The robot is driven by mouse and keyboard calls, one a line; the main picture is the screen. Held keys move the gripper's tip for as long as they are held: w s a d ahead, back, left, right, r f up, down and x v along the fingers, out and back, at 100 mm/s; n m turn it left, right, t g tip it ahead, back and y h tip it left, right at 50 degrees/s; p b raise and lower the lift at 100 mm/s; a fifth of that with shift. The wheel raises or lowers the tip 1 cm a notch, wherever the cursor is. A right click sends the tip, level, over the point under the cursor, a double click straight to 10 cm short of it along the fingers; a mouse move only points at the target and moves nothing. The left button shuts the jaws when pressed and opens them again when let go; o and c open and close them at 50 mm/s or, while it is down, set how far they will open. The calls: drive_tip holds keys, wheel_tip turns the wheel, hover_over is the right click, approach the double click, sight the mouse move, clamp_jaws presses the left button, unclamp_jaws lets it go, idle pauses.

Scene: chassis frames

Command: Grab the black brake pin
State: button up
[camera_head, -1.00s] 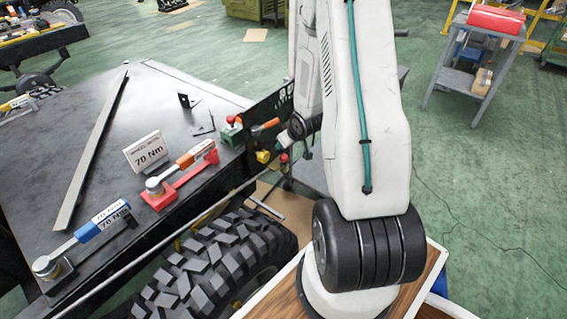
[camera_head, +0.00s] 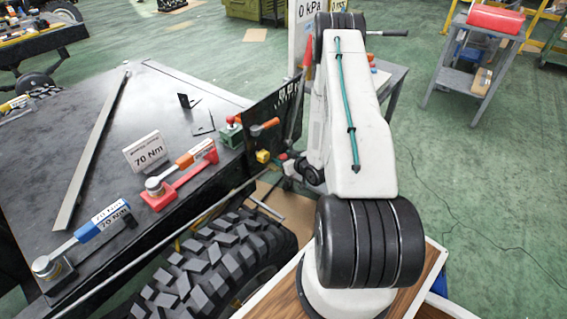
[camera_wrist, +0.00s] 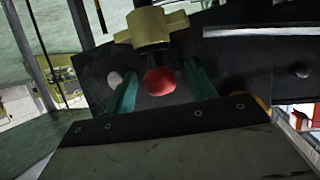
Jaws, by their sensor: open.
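In the wrist view, my gripper (camera_wrist: 162,68) is open, with one teal finger on each side of a round red knob (camera_wrist: 159,81). The knob is below a yellow cross-shaped fitting (camera_wrist: 152,29) in front of a black plate (camera_wrist: 235,60). I cannot tell whether the fingers touch the knob. No separate black brake pin can be made out for certain; dark parts blend into the plate. In the head view, the black plate (camera_head: 285,108) stands at the chassis edge with a yellow knob (camera_head: 262,156) near it.
The black chassis deck (camera_head: 100,130) carries a red torque wrench (camera_head: 190,178), a blue one (camera_head: 85,236) and a 70 Nm sign (camera_head: 145,152). A large tire (camera_head: 215,262) is below its edge. A grey cart (camera_head: 465,80) stands at the right; the green floor beside it is open.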

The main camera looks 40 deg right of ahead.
drive_tip(key=shift+x, duration=1.25)
drive_tip(key=c, duration=1.1)
